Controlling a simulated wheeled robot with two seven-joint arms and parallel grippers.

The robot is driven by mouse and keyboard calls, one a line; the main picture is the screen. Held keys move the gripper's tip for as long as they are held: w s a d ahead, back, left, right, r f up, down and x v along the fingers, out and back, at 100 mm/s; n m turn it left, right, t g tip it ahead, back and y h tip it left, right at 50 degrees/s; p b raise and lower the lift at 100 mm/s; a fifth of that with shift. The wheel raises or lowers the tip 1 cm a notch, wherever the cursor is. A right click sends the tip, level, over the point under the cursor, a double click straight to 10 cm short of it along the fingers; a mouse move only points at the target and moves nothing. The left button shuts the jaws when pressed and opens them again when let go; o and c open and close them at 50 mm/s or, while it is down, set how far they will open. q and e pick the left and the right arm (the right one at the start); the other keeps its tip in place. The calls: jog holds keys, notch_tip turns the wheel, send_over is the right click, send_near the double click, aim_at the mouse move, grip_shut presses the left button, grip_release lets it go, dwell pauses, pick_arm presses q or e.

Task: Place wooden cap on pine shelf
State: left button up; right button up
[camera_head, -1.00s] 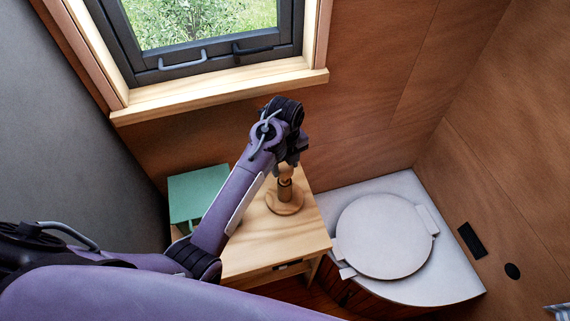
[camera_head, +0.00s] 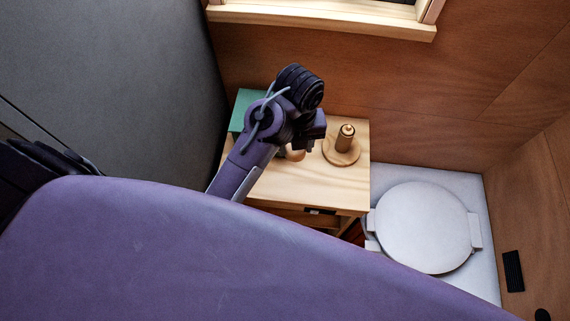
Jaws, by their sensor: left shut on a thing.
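My left gripper (camera_head: 304,142) is over the top of a small pine stand (camera_head: 386,128), which looks like the pine shelf. It is shut on a rounded wooden piece, the wooden cap (camera_head: 295,154), which shows partly below it. The arm hides much of the cap and the fingertips. I cannot tell whether the cap touches the pine top. A wooden holder (camera_head: 342,151) with a round base and an upright brass-tipped post stands on the pine top, just right of the gripper. My right gripper is not in view.
A green box (camera_head: 243,104) is at the back left of the stand. A white round lid (camera_head: 425,226) lies on a white bench at the right. The window sill (camera_head: 320,21) is above. The pine top has bare room in front of the holder.

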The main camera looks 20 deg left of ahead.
pick_arm(q)
notch_tip(320, 180, down, 3)
jog(key=shift+r+b, duration=0.2)
jog(key=shift+b, duration=0.2)
notch_tip(320, 180, down, 12)
jog(key=p, duration=0.3)
jog(key=shift+w+f, duration=0.1)
jog(key=shift+f, duration=0.15)
notch_tip(320, 180, down, 4)
jog(key=shift+a+r+p, duration=0.1)
jog(key=shift+r+p, duration=0.05)
jog(key=shift+p, duration=0.3)
jog(key=shift+f, duration=0.3)
jog(key=shift+f, duration=0.1)
jog(key=o, duration=1)
